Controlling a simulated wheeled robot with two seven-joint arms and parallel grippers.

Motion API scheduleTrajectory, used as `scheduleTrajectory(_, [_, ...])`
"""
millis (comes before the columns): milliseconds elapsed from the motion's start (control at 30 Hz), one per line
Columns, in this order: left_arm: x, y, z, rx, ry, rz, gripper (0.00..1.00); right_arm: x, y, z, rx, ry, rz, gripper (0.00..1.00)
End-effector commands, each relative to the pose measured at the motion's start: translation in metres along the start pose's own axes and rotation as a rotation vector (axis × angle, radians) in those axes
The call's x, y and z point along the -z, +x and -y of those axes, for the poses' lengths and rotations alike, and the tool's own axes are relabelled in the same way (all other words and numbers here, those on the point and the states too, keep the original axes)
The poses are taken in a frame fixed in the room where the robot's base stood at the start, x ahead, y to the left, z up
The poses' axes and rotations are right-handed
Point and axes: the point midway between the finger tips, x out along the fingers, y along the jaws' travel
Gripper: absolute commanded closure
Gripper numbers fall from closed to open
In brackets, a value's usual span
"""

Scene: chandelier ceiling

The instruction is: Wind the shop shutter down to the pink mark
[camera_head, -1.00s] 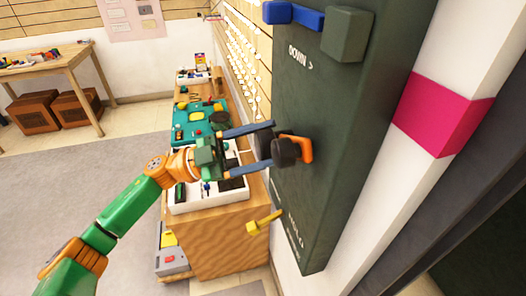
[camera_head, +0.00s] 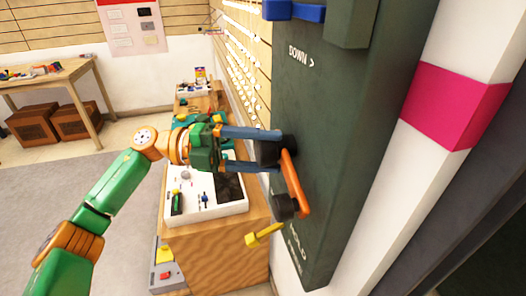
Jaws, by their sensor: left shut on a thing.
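A dark green winding box (camera_head: 345,130) marked "DOWN >" fills the middle right. Its orange crank (camera_head: 296,183) hangs steeply down, with a dark round part (camera_head: 285,206) at the lower end. My left gripper (camera_head: 277,151) reaches in from the left, its blue fingers shut on the dark grip at the crank's upper end. The fingers partly hide this grip. The pink mark (camera_head: 455,105) is a band on the white post (camera_head: 375,225) right of the box. I cannot make out the shutter's lower edge. My right gripper is out of view.
Behind my left arm, a wooden bench (camera_head: 217,255) holds a white tray (camera_head: 235,209) and tools. A table (camera_head: 40,84) with boxes beneath stands far left. Grey floor lies open between.

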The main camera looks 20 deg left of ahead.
Motion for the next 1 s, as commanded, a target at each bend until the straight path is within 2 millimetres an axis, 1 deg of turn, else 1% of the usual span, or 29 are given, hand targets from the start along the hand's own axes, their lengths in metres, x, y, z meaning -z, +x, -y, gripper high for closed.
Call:
scheduleTrajectory(200, [-0.0002, 0.0000, -0.0008, -0.052, 0.126, 0.001, 1.00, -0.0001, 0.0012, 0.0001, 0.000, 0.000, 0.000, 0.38])
scheduleTrajectory(400, [-0.0004, 0.0000, -0.0013, -0.082, 0.198, 0.001, 1.00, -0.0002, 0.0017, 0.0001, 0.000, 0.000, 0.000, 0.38])
scheduleTrajectory(600, [-0.0005, 0.0000, -0.0016, -0.096, 0.233, 0.001, 1.00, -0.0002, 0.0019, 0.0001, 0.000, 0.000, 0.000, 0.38])
scheduleTrajectory(1000, [-0.0004, 0.0000, -0.0017, -0.100, 0.240, 0.001, 1.00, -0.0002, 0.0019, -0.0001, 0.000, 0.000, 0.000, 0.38])
